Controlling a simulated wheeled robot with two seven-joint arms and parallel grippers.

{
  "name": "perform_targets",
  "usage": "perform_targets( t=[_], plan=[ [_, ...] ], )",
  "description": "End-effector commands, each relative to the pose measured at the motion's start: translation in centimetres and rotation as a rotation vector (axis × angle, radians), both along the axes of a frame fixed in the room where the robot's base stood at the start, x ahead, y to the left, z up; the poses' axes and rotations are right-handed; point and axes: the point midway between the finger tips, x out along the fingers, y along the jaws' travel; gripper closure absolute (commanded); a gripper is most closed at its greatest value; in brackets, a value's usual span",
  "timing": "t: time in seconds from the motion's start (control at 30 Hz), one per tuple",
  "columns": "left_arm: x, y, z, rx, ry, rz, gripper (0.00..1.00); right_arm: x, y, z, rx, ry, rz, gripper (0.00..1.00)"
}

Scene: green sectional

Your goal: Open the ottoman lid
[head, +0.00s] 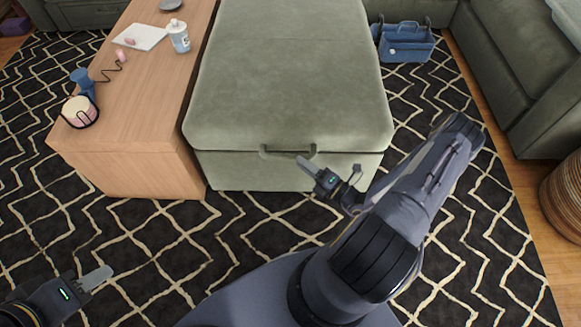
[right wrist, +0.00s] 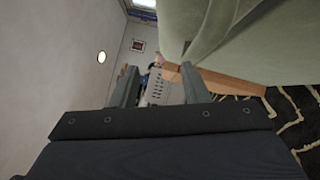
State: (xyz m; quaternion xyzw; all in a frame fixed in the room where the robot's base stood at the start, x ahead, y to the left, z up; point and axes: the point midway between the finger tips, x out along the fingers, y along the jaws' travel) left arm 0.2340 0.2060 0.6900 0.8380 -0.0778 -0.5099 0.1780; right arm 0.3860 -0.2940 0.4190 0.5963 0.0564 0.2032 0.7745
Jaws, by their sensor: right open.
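The grey-green ottoman (head: 290,75) stands in the middle of the head view, its padded lid (head: 285,110) lying flat and closed on the base. A small fabric pull handle (head: 275,153) is at the lid's front edge. My right gripper (head: 314,168) is open at the front of the ottoman, with a finger beside the handle's right end; I cannot tell whether they touch. In the right wrist view the fingers (right wrist: 158,72) are apart, with the ottoman (right wrist: 265,35) at upper right. My left gripper (head: 97,279) is low at the left, away from the ottoman; its opening is unclear.
A wooden table (head: 130,100) stands close along the ottoman's left side, with a bottle (head: 179,38), a candle (head: 80,111) and small items on it. A blue caddy (head: 405,45) is on the patterned rug at right. A green sofa (head: 515,65) is further right.

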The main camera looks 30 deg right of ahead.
Motion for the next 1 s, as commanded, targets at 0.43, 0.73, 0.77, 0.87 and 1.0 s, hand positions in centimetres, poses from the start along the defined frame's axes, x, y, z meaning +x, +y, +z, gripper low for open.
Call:
perform_targets(
  t=[0.43, 0.73, 0.77, 0.87, 1.0],
  plan=[
    [0.0, 0.0, -2.3, 0.0, -0.001, 0.0, 0.6, 2.5, -0.2, -4.1, 0.141, 0.064, -0.129, 0.59],
    [0.0, 0.0, -3.1, 0.0, 0.0, 0.0, 0.6, 6.3, 0.7, -3.6, 0.14, 0.066, -0.129, 0.59],
    [0.0, 0.0, -3.1, 0.0, 0.0, 0.0, 0.6, 6.4, 0.8, -3.5, 0.14, 0.066, -0.129, 0.59],
    [0.0, 0.0, -3.1, 0.0, 0.0, 0.0, 0.6, 6.8, 0.9, -3.4, 0.14, 0.067, -0.129, 0.59],
    [0.0, 0.0, -3.1, 0.0, 0.0, 0.0, 0.6, 6.8, 0.8, -3.4, 0.14, 0.067, -0.129, 0.59]
  ],
)
